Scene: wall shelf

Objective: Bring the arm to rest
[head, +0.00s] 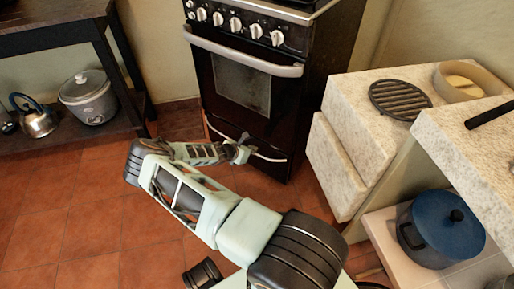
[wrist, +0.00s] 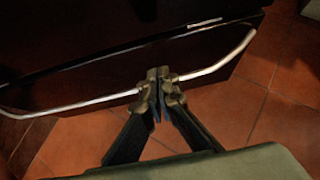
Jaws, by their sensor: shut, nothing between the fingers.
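My gripper (wrist: 160,80) is shut with nothing between its fingers. In the wrist view its fingertips overlap the thin metal handle bar (wrist: 95,103) of the oven's lower drawer; I cannot tell whether they touch it. In the head view my arm reaches forward low over the floor, and my gripper (head: 243,147) is at the front of the black stove (head: 285,110), near the drawer handle (head: 268,157). The fingertips are small and partly hidden there.
A stone-topped counter (head: 350,95) with a round black grate (head: 400,97) stands at right. A blue pot (head: 440,230) sits on a low shelf below. At left, a dark rack (head: 55,45) holds a kettle (head: 38,120) and a cooker (head: 88,97). Tiled floor (head: 80,220) is clear at left.

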